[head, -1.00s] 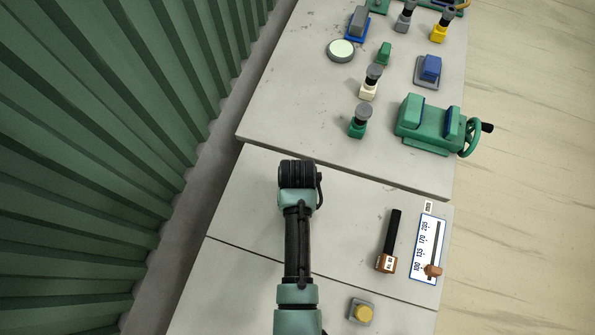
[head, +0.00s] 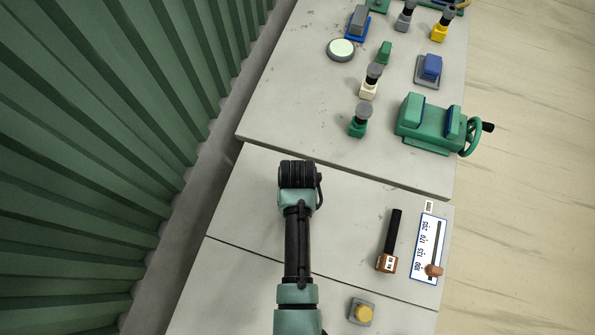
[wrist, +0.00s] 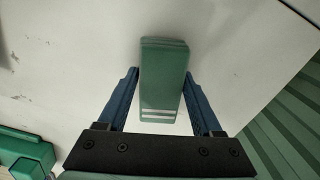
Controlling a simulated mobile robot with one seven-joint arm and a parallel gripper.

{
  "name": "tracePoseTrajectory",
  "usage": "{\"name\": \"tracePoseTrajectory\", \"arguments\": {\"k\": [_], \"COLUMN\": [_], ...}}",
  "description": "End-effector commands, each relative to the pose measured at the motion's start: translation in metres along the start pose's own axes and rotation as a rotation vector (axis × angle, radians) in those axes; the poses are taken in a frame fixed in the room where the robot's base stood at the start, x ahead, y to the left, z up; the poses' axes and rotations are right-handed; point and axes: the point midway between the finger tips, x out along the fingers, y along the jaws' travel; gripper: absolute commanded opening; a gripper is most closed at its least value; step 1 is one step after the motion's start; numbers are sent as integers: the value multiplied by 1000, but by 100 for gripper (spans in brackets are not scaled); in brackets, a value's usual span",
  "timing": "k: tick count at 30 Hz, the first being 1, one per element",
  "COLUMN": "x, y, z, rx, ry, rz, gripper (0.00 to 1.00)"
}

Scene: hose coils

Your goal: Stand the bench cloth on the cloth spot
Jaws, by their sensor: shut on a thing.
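The bench cloth (wrist: 163,80) is a green folded block with white stripes at its near end. In the wrist view it stands between the two blue fingers of my gripper (wrist: 162,74), which is shut on it. Pale bench surface shows around it; I cannot tell whether the cloth touches it. In the head view my arm hides the gripper and cloth. I cannot make out a marked cloth spot in either view.
A green vise (head: 430,124) stands at the bench's right edge. Several small fixtures, including a green-based knob (head: 358,121) and a pale disc (head: 341,49), stand farther back. A corrugated green wall (head: 110,130) runs left.

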Motion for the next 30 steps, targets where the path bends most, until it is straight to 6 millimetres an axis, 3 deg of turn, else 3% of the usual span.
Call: {"name": "tracePoseTrajectory", "arguments": {"k": [21, 22, 27, 30], "x": [6, 6, 6, 6], "y": [0, 0, 0, 0], "z": [0, 0, 0, 0], "rx": [0, 0, 0, 0], "ry": [1, 1, 0, 0], "rz": [0, 0, 0, 0], "gripper": [22, 69, 99, 100]}}
